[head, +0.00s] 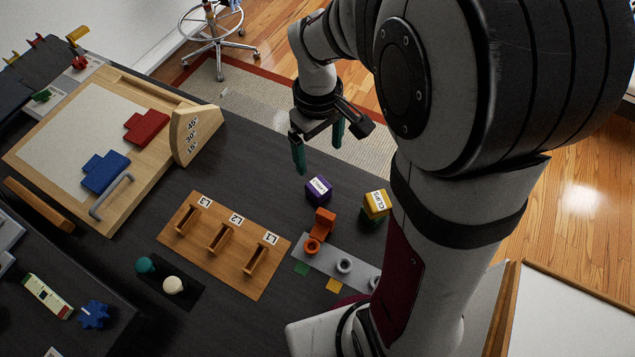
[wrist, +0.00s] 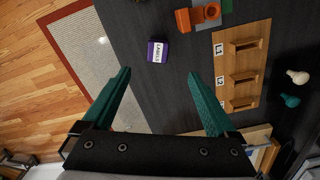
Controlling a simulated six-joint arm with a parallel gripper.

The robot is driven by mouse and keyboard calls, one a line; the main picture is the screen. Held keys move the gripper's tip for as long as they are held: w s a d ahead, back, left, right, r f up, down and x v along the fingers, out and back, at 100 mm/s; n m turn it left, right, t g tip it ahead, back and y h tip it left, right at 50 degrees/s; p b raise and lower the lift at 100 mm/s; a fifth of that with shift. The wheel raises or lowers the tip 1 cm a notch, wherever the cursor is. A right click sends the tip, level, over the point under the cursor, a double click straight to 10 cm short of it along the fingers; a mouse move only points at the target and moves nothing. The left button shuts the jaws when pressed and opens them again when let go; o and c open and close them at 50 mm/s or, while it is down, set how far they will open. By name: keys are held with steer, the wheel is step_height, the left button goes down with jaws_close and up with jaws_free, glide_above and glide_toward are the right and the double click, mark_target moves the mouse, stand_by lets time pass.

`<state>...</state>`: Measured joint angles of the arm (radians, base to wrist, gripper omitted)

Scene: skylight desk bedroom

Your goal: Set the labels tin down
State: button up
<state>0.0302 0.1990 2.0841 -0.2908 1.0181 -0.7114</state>
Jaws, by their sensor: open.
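The labels tin (head: 318,190) is a small purple box with a white label on its top. It stands on the dark desk near the desk's far edge, and in the wrist view the tin (wrist: 158,52) lies beyond the fingertips, roughly between their lines, reading "LABELS". My gripper (head: 319,156) is open and empty, with green fingers spread wide. It hangs above the far edge, behind the tin and apart from it. In the wrist view both fingers of the gripper (wrist: 159,73) show with nothing between them.
A yellow tin (head: 376,204) labelled CLIPS stands to the right. A wooden board (head: 225,245) marked L1 to L3 lies front left. Dark desk left of the tin is clear.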

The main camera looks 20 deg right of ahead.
mark_target(318, 185)
steer(key=f, duration=1.5)
steer(key=shift+w+d+f, duration=0.1)
steer(key=shift+w+f, duration=0.1)
steer(key=shift+w, duration=0.2)
jaws_close()
steer(key=r, duration=0.4)
steer(key=shift+d+r, duration=0.2)
steer(key=shift+r, duration=0.1)
steer(key=s+d+r, duration=0.6)
steer(key=d, duration=0.3)
steer(key=a+n, duration=0.4)
steer(key=a, duration=1.2)
steer(key=a+f, duration=0.2)
steer(key=a, duration=0.1)
steer(key=a+f, duration=0.2)
steer(key=a, duration=0.2)
steer(key=a+f, duration=0.1)
steer(key=a, duration=0.3)
steer(key=shift+a+f, duration=0.15)
steer(key=shift+f, duration=0.25)
step_height(318, 185, down, 4)
steer(key=shift+a+f, duration=0.1)
